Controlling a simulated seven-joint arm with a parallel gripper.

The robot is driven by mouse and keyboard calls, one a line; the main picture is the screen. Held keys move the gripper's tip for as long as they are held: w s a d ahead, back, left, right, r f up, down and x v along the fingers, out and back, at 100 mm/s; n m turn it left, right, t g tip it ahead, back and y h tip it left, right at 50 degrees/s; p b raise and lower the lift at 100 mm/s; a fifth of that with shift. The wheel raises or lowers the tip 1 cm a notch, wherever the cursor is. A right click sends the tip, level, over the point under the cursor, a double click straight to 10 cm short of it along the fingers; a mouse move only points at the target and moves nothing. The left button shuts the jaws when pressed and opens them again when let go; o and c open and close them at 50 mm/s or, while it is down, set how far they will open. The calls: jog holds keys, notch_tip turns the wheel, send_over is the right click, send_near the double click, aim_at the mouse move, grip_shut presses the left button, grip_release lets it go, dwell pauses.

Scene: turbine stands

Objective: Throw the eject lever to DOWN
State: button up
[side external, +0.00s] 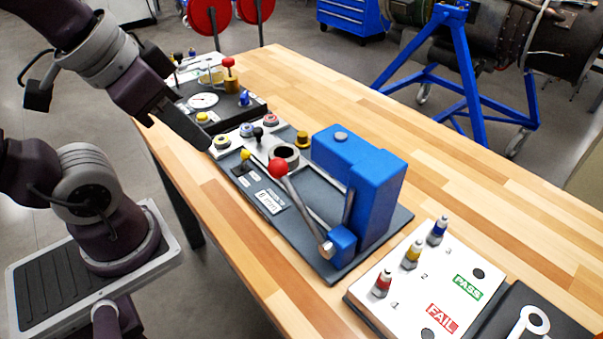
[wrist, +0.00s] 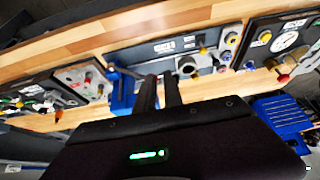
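Which lever is the eject lever I cannot tell, because the labels are too small to read. On the grey base (side external: 314,223) a long lever with a red ball knob (side external: 278,168) leans up and left from a blue pivot block (side external: 342,243). A small yellow-tipped lever (side external: 243,156) stands on the label plate behind it. My gripper (side external: 207,147) hangs above the panel's back left, apart from both levers. The wrist view shows its two dark fingers (wrist: 160,80) with a narrow gap and nothing between them.
A blue press body (side external: 367,184) stands tall beside the red-knobbed lever. A white PASS/FAIL board (side external: 411,293) with several coloured plugs lies at the front right. A gauge panel (side external: 221,104) is at the back. Bare wooden table (side external: 465,171) lies to the right.

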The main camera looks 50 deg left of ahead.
jog(key=o, duration=0.5)
jog(key=w+a+n+g, duration=0.1)
jog(key=w, duration=0.1)
jog(key=w+a+n+g, duration=0.1)
jog(key=w, duration=0.2)
jog(key=w+a+r+n+g, duration=0.1)
jog(key=w+g, duration=0.1)
jog(key=w, duration=0.1)
jog(key=shift+a+n, duration=0.15)
jog(key=shift+n, duration=0.25)
jog(key=shift+o, duration=0.2)
jog(key=n+g+h, duration=0.1)
jog(key=n+g, duration=0.6)
send_near(247, 152)
jog(key=f, duration=0.1)
jog(key=x, duration=0.7)
jog(key=shift+s, duration=0.2)
jog(key=shift+s+f, duration=0.1)
jog(key=shift+f, duration=0.1)
grip_shut()
